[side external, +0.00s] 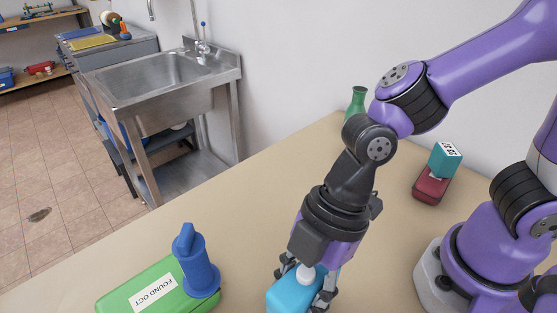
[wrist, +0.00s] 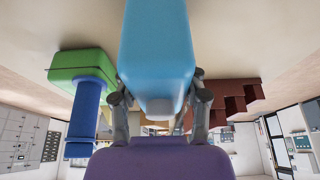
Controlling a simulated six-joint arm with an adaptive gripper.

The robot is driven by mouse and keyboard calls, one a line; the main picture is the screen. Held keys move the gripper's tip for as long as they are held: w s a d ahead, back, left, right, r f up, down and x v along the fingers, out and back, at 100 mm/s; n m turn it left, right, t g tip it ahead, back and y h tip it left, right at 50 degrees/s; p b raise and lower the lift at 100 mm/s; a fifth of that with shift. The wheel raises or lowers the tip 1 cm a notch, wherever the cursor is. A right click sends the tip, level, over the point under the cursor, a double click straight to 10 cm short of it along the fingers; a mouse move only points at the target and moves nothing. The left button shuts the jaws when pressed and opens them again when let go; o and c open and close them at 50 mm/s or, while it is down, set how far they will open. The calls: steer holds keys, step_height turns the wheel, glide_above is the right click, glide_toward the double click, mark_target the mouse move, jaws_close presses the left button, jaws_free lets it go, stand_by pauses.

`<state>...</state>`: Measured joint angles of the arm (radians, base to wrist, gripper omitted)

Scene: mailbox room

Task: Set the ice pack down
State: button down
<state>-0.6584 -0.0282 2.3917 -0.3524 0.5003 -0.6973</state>
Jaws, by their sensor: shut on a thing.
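The ice pack (side external: 288,296) is a light blue block with a white cap, low in the side external view, its lower end cut off by the picture edge. My gripper (side external: 306,284) points down and is shut on it, one finger on each side near the cap. In the wrist view the ice pack (wrist: 157,45) fills the upper middle between the fingers of my gripper (wrist: 160,108). I cannot tell whether its underside touches the table.
A green box (side external: 140,297) labelled FOUND OCT and a blue rounded object (side external: 197,262) are to the left. A teal and dark red item (side external: 436,175) and a green bottle (side external: 356,104) stand farther back. A reddish-brown stepped object (wrist: 232,97) shows in the wrist view. The table (side external: 235,218) is clear mid-left.

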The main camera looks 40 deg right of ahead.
steer(key=shift+f, duration=0.15)
steer(key=shift+c, duration=1.6)
jaws_free()
steer(key=shift+d+r, duration=0.1)
steer(key=shift+r, duration=0.45)
steer(key=v, duration=1.1)
steer(key=shift+w, duration=0.1)
steer(key=w+d+m+t+h, duration=0.2)
steer(key=d+m, duration=0.6)
steer(key=m, duration=0.1)
steer(key=w+d+m+t+h, duration=0.2)
steer(key=d+m+t, duration=0.1)
steer(key=d+m, duration=0.6)
steer(key=shift+w+d+f+t+h, duration=0.15)
steer(key=shift+w+f+t+h, duration=0.15)
steer(key=shift+f, duration=0.1)
